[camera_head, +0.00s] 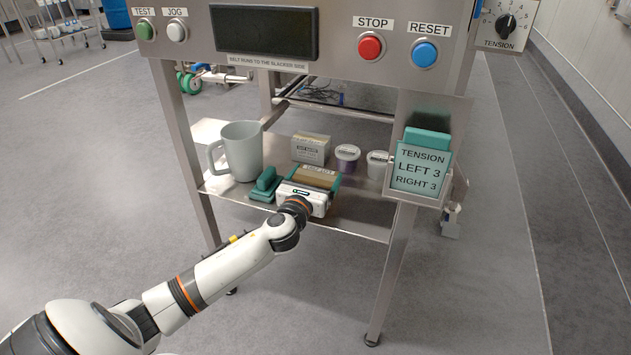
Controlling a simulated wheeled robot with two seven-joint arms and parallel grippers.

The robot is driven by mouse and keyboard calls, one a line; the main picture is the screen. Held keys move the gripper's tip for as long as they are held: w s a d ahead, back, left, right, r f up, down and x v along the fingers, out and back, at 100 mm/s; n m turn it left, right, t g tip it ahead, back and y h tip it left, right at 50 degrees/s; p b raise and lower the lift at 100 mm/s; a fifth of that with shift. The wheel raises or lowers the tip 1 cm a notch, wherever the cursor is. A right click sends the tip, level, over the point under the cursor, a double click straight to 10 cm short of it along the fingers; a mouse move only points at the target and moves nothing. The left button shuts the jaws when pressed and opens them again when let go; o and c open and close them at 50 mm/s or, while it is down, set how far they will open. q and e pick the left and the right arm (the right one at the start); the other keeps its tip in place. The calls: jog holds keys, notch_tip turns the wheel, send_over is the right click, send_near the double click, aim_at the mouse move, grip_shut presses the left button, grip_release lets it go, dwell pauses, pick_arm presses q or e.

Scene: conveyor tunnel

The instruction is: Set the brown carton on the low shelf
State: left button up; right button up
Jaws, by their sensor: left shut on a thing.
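The brown carton (317,173) is over the low shelf (352,221), under the control panel, partly hidden behind my left gripper. My left gripper (311,181) reaches in from the lower left and is shut on the carton. The carton is at about the level of the things on the shelf; I cannot tell whether its underside touches the shelf. My right gripper is not in view.
On the shelf, a grey mug (242,151) and a small green object (265,185) are left of the carton. A pale box (310,148) and two small tubs (347,158) stand behind and to the right. A table leg (392,270) stands at the right.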

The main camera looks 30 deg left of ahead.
pick_arm(q)
jog(key=o, duration=1.1)
jog(key=shift+f, duration=0.1)
